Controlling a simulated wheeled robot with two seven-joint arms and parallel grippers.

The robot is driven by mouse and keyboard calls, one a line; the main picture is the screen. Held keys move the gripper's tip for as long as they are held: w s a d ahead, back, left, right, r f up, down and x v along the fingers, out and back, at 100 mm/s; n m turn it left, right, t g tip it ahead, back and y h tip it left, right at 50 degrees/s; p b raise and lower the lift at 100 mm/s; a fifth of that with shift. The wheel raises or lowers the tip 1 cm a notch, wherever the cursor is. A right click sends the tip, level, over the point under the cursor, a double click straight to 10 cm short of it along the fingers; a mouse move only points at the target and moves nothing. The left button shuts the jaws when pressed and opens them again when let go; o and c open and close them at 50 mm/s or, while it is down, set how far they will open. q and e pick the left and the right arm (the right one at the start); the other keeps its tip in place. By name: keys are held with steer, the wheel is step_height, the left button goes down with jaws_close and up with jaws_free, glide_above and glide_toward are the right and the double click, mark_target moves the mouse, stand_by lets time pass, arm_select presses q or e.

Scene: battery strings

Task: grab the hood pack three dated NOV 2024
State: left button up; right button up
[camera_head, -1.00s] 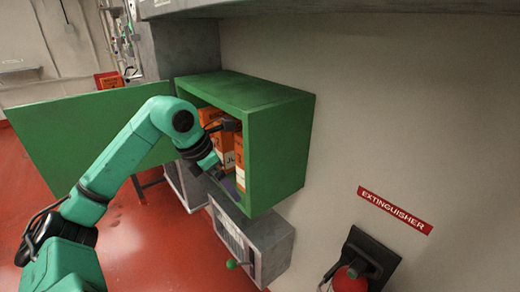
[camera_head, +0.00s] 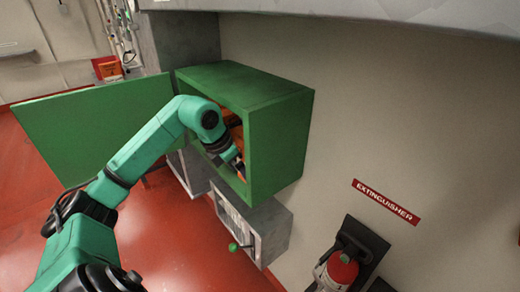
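Orange packs (camera_head: 233,121) stand inside the open green cabinet (camera_head: 278,135) on the wall. Only small parts of them show past my arm, and no date or number can be read. My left arm reaches in from the left through the cabinet opening. My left gripper (camera_head: 239,168) is inside the cabinet at the packs, mostly hidden by my wrist and the cabinet's side. I cannot tell whether its fingers are open or shut, or whether they touch a pack. My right gripper is out of view.
The cabinet's green door (camera_head: 85,130) is swung open to the left, behind my arm. A grey box (camera_head: 265,228) with a green knob hangs below the cabinet. A red extinguisher (camera_head: 340,270) is at lower right under its sign (camera_head: 387,201). The red floor is open at left.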

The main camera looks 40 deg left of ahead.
arm_select(q)
steer(key=shift+f, duration=0.1)
stand_by(0.3)
jaws_close()
